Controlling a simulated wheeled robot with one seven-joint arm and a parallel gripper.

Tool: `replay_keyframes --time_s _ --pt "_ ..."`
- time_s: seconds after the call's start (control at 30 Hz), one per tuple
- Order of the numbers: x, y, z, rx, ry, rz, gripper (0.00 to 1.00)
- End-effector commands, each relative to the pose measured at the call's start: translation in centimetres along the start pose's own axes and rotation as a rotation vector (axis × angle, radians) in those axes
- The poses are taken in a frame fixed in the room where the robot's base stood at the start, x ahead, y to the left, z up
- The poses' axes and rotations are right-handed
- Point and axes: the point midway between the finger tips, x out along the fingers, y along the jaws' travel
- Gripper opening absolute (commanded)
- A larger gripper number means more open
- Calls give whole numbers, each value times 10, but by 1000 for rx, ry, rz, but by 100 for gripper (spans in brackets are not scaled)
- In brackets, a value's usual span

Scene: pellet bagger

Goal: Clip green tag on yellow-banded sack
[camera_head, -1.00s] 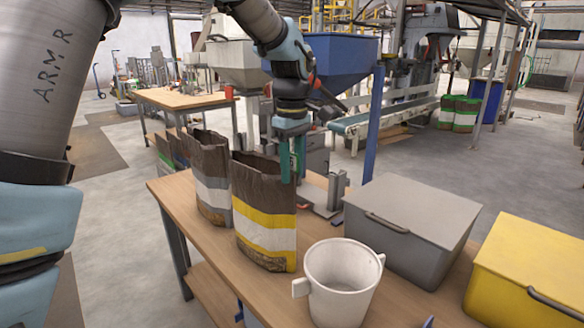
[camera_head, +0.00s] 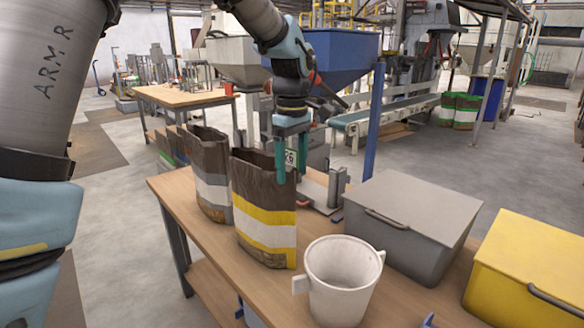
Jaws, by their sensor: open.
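The yellow-banded sack (camera_head: 265,215) is brown with a yellow and a white band and stands upright with an open top on the wooden table. My gripper (camera_head: 288,172) points down over the sack's right top edge, its green fingers apart.
A sack with a grey band (camera_head: 212,180) stands close at left. A white bucket (camera_head: 341,280) is in front. A grey lidded bin (camera_head: 412,225) and a yellow bin (camera_head: 530,270) stand at right. A small metal stand (camera_head: 325,188) is behind the sack.

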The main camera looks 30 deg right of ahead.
Motion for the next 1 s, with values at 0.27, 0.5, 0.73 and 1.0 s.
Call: replay_keyframes --time_s 0.27,0.5,0.73,1.0 --pt "-35 1 0 1 3 6 74" --pt "-81 1 0 1 2 5 74" --pt "-104 0 0 0 0 0 74" --pt "-107 0 0 0 0 0 74"
